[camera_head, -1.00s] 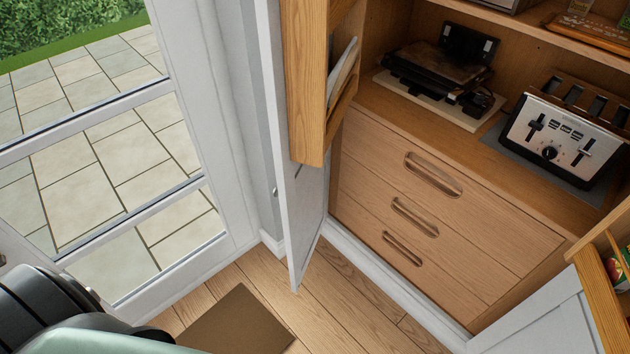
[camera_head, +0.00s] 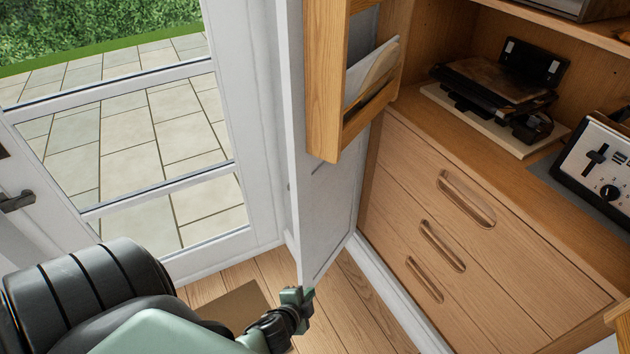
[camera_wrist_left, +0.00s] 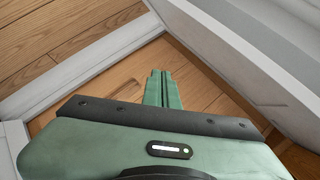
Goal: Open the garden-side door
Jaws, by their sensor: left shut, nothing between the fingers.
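The garden-side cupboard door (camera_head: 312,215) is a white panel with a wooden rack (camera_head: 322,90) on its inner face. It stands swung out from the cupboard, seen nearly edge-on, beside the glazed garden door. My left gripper (camera_head: 297,296) is shut and empty at the door's lower free corner. Whether it touches the door I cannot tell. My right gripper is not in view.
The glazed garden door (camera_head: 262,215) is closed at the left, with a lever handle (camera_head: 17,201). Wooden drawers (camera_head: 415,215) fill the cupboard's lower part. A toaster (camera_head: 600,165) stands above them. A brown mat (camera_head: 235,308) lies on the floor.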

